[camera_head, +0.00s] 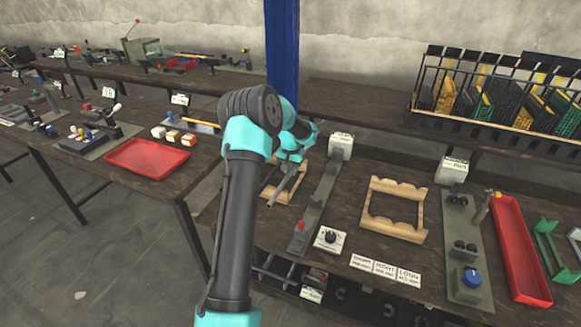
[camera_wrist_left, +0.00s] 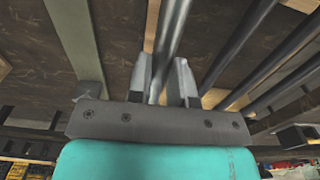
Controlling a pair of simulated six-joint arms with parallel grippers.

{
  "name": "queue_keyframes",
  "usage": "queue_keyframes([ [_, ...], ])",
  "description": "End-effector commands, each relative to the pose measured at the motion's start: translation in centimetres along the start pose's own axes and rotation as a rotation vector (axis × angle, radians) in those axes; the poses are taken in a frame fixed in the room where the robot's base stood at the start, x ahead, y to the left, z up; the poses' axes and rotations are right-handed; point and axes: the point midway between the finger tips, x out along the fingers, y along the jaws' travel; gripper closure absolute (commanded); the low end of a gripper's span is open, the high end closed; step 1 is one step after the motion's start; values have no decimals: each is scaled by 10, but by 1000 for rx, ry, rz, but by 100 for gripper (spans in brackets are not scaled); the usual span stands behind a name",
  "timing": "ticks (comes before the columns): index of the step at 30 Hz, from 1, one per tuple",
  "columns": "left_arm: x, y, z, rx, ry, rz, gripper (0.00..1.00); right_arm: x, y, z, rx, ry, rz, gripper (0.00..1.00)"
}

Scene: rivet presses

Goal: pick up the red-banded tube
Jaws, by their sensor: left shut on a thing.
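My left gripper (camera_head: 287,178) is over the left wooden cradle (camera_head: 270,192), partly hidden behind my own arm. In the left wrist view its two fingers (camera_wrist_left: 166,85) are shut on a grey metal tube (camera_wrist_left: 173,35), which runs between them and out of the top of the picture. The held tube shows as a thin grey rod in the head view. No red band is visible on it, so I cannot tell whether it is the red-banded tube. More grey tubes (camera_wrist_left: 240,62) lie over pale wooden bars to the right in the left wrist view. My right gripper is not in view.
A long green press base (camera_head: 318,205) stands right of the left cradle. Beyond it are an empty wooden cradle (camera_head: 421,234), white label cards (camera_head: 384,270), another press base (camera_head: 465,240) and a red tray (camera_head: 522,255). A blue post (camera_head: 282,45) rises behind the bench.

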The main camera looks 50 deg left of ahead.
Motion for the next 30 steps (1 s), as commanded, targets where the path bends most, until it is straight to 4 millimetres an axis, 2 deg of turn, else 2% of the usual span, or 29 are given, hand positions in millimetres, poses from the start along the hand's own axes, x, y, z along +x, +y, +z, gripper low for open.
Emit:
queue_keyframes([
  [12,-9,30,69,3,1,0,100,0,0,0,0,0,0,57],
  [18,-11,42,96,1,1,0,100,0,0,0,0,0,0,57],
  [24,-12,48,108,1,2,0,100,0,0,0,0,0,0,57],
  [30,-12,49,111,0,2,0,100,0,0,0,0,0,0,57],
])
